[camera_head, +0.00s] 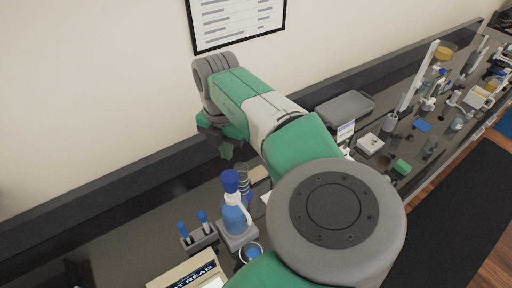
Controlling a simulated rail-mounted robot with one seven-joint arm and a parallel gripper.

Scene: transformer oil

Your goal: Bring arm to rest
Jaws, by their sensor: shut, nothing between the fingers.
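My arm, green, white and grey, stretches from the lower right up to the upper left, over the dark bench. My gripper (226,152) hangs at the arm's far end, near the back wall. Its fingers are small and partly dark in this view. It is shut and holds nothing that I can see. It is above and behind a blue bottle (236,216) and apart from it. My arm hides part of the bench's middle.
A rack with blue-topped items (199,237) and a box (187,277) stand at the front. A grey case (344,109) lies to the arm's right. Glassware and instruments crowd the far right bench. The left bench (90,233) is mostly clear. A framed sheet (237,20) hangs on the wall.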

